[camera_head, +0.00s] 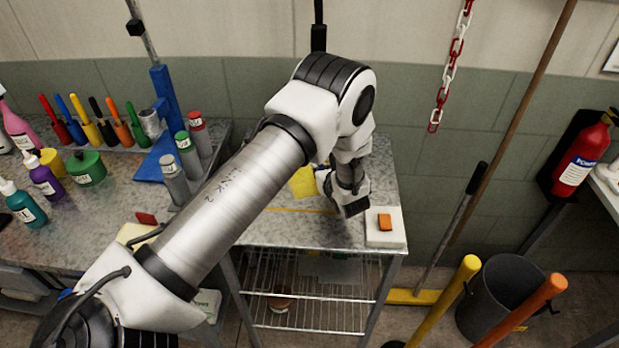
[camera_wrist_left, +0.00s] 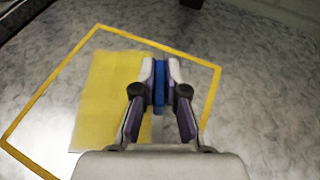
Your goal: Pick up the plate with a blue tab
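A yellow plate (camera_wrist_left: 105,95) shows in the left wrist view over the grey speckled table top, inside a yellow outlined square (camera_wrist_left: 60,75). A blue tab (camera_wrist_left: 159,82) stands between the fingers of my left gripper (camera_wrist_left: 160,72). The fingers are shut on the tab from both sides and hide part of the plate. In the head view part of the plate (camera_head: 303,182) shows just left of my left gripper (camera_head: 326,181), and my arm hides the rest. I cannot tell whether the plate rests on the table or is raised. My right gripper is not in view.
A white block with an orange piece (camera_head: 385,222) sits at the table's right corner. A wire shelf (camera_head: 310,292) is below.

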